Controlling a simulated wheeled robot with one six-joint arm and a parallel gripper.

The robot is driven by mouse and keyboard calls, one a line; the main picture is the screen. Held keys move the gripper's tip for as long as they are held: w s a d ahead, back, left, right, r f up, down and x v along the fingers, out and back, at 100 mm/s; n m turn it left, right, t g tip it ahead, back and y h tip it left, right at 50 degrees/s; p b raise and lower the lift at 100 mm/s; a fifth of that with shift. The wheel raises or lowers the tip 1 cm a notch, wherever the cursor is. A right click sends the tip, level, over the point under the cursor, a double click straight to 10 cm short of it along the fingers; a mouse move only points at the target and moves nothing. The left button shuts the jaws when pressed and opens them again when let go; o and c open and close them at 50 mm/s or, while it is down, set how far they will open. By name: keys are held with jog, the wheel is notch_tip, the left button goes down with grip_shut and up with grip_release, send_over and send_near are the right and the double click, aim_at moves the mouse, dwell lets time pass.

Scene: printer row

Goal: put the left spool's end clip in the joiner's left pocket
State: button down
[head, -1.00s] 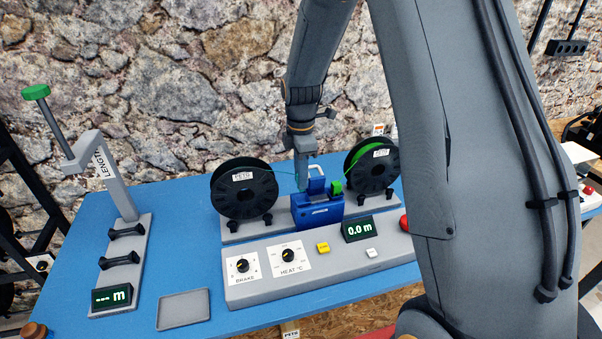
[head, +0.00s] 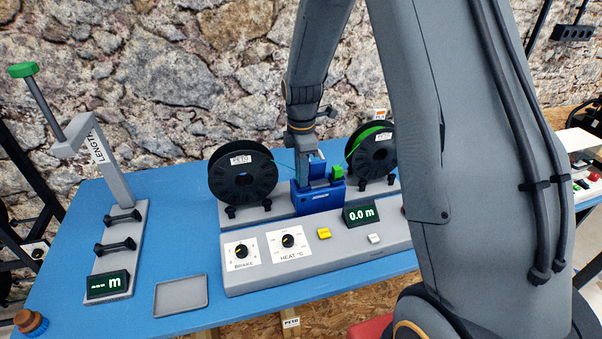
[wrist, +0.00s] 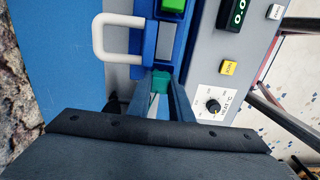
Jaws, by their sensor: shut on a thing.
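The blue joiner (head: 318,201) stands between the left spool (head: 242,176) and the right spool (head: 371,152). The left spool is black, and a thin teal strand runs from it toward my gripper (head: 303,182). In the wrist view my gripper (wrist: 160,88) is shut on the small teal end clip (wrist: 160,81). The clip is at the left end of the joiner, which also shows in the wrist view (wrist: 151,45). The fingers hide part of the clip and the left pocket, so I cannot tell if it is seated.
A white handle (wrist: 97,40) sticks out behind the joiner, and a green block (head: 338,171) is on its right part. The grey control panel (head: 262,277) lies in front. A length gauge (head: 118,175) and an empty tray (head: 181,298) are at left.

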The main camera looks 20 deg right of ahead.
jog(key=c, duration=1.5)
grip_release()
jog(key=shift+r, duration=0.1)
notch_tip(320, 180, up, 8)
jog(key=shift+f+b, duration=0.2)
jog(key=shift+b, duration=0.8)
jog(key=shift+s, duration=0.1)
jog(key=s+m, duration=0.6)
jog(key=s, duration=0.1)
jog(key=s+f+m, duration=0.1)
jog(key=s+m, duration=0.5)
jog(key=s, duration=0.1)
jog(key=s+m+t, duration=0.1)
jog(key=s+m, duration=0.5)
jog(key=s, duration=0.1)
jog(key=shift+f, duration=0.4)
